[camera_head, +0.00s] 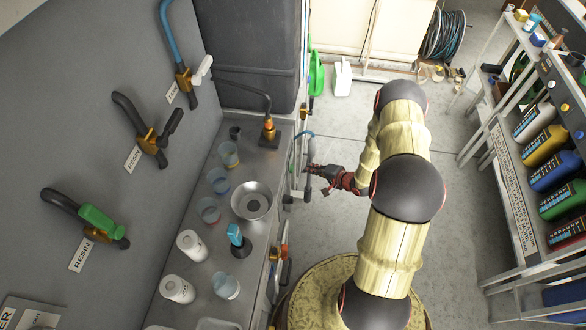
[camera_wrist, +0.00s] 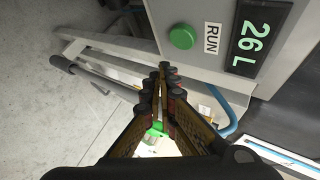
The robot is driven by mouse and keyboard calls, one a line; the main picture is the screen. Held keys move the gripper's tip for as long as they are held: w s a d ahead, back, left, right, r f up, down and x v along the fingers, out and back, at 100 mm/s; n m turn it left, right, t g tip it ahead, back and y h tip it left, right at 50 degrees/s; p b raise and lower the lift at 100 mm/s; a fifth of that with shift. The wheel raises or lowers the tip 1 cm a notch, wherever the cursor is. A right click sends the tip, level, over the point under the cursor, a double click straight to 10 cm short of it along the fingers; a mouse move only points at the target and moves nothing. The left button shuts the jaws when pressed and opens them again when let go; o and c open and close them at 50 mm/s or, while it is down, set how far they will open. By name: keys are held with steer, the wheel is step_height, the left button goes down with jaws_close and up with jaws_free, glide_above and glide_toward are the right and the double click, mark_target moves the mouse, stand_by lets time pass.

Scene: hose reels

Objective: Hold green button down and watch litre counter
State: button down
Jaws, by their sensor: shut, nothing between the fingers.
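The round green button (camera_wrist: 182,37) is on a grey panel at the top of the wrist view, beside a white RUN label (camera_wrist: 212,38). The litre counter (camera_wrist: 258,36) is right of the label and shows 26 L in pale green figures on black. My gripper (camera_wrist: 164,72) is shut and empty. Its fingertips show just below and left of the button in the picture, with a gap between them; I cannot tell the depth. In the head view my gripper (camera_head: 312,168) is at the right edge of the metal counter. The button and its panel do not show clearly there.
A blue hose (camera_wrist: 222,110) runs below the panel, and a grey rail (camera_wrist: 100,82) lies left. In the head view, the steel counter (camera_head: 268,160) carries cups and a bowl (camera_head: 252,201). A bottle shelf (camera_head: 510,180) stands right, with open floor (camera_head: 455,215) before it.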

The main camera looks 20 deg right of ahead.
steer(key=shift+s+d, duration=0.6)
steer(key=shift+d, duration=0.25)
